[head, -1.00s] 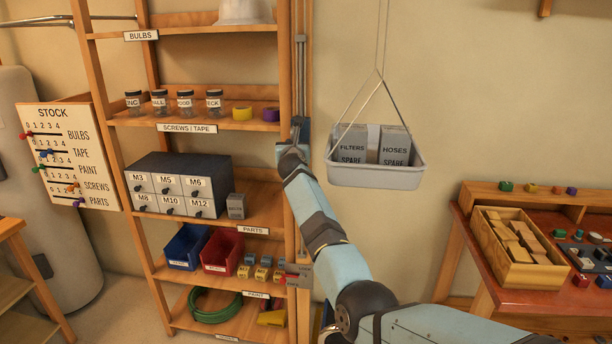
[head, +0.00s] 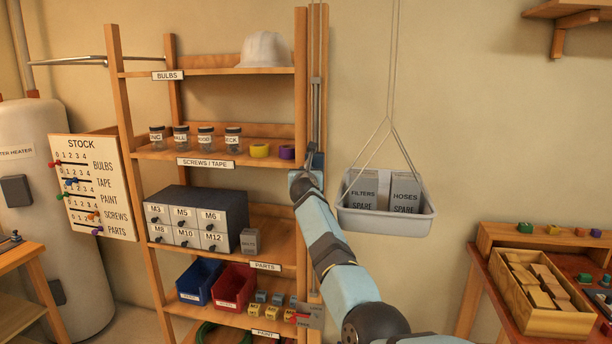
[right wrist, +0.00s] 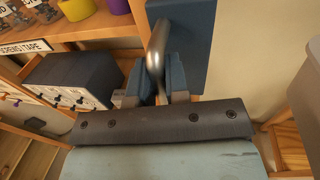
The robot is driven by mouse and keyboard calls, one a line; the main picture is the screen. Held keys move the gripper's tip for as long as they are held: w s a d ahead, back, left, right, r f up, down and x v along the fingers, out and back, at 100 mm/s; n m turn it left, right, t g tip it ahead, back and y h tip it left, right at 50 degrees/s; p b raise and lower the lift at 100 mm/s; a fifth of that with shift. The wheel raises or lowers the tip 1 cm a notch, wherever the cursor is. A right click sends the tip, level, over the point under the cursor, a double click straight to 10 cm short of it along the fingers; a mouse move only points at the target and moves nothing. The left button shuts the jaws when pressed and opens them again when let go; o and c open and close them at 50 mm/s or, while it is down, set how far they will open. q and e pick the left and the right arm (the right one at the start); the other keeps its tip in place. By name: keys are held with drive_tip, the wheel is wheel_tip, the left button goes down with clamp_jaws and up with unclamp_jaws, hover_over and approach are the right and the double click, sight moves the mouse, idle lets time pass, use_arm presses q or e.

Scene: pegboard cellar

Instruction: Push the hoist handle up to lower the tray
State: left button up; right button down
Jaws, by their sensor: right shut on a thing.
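The hoist handle (right wrist: 157,45) is a curved silver bar beside a dark blue block in the right wrist view. My right gripper (right wrist: 158,82) is shut on it, with a finger on each side. The grey tray (head: 385,222) hangs level on cords to the right of my arm. It holds two grey boxes, FILTERS (head: 361,190) and HOSES (head: 404,190). My left gripper is out of view.
The wooden shelf (head: 240,153) with jars, tape, drawers and bins stands left of the rail. A small plate with a red lever (head: 299,318) is low on the post. A workbench (head: 484,300) with a block box is at right. Bare wall surrounds the tray.

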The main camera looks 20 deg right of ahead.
drive_tip(key=shift+a+r+t, duration=0.1)
drive_tip(key=shift+r+t, duration=0.2)
drive_tip(key=shift+r, duration=1)
drive_tip(key=c, duration=1.1)
unclamp_jaws()
drive_tip(key=shift+w+a+f, duration=0.1)
drive_tip(key=shift+w, duration=0.1)
drive_tip(key=shift+c, duration=0.2)
drive_tip(key=shift+s+f, duration=0.25)
drive_tip(key=shift+f, duration=0.15)
